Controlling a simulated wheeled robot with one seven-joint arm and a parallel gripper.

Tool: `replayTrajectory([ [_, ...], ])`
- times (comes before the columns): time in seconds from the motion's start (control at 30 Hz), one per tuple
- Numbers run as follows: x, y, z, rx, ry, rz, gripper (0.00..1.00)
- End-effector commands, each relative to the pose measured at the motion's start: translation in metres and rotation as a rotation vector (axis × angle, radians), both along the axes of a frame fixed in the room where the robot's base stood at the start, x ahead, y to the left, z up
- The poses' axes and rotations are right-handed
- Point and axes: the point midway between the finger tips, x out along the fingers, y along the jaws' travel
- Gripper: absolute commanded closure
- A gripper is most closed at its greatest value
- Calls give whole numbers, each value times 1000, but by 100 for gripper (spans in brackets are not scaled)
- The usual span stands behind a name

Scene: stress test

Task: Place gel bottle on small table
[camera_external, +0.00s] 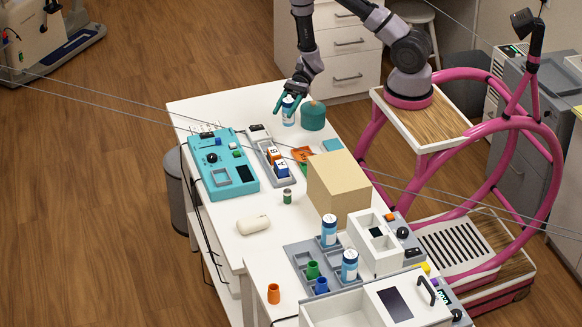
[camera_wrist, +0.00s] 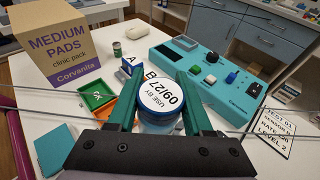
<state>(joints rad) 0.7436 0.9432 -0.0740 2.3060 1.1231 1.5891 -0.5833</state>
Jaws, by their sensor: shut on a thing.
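My gripper (camera_external: 289,96) is at the far end of the white table (camera_external: 240,110), pointing down. Its green fingers are shut on a blue-and-white bottle (camera_external: 288,117). In the wrist view the bottle's white round lid (camera_wrist: 160,97) reads "USE BY 09/27" and sits between the two fingers. The bottle looks upright; I cannot tell whether its base touches the tabletop. Its front label is not readable, so I cannot confirm it is the gel bottle. Two similar bottles, one (camera_external: 329,229) and another (camera_external: 349,266), stand in a grey tray (camera_external: 298,257) at the near end.
A teal round container (camera_external: 313,117) stands just right of the held bottle. A teal device (camera_external: 222,180), lettered blocks (camera_external: 281,171), a "MEDIUM PADS" box (camera_external: 338,185), a green can (camera_external: 287,196) and a cream roll (camera_external: 252,225) share the table. Bare tabletop shows around the roll.

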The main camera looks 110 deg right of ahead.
Motion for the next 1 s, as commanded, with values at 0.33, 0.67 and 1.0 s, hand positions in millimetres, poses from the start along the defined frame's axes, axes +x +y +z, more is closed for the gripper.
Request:
replayTrajectory([
  [0.33, 0, 0, -47, 2, 2, -2, 100],
  [0.67, 1, 0, -80, 0, 0, -2, 100],
  [1.0, 1, 0, -82, 0, 1, -2, 38],
])
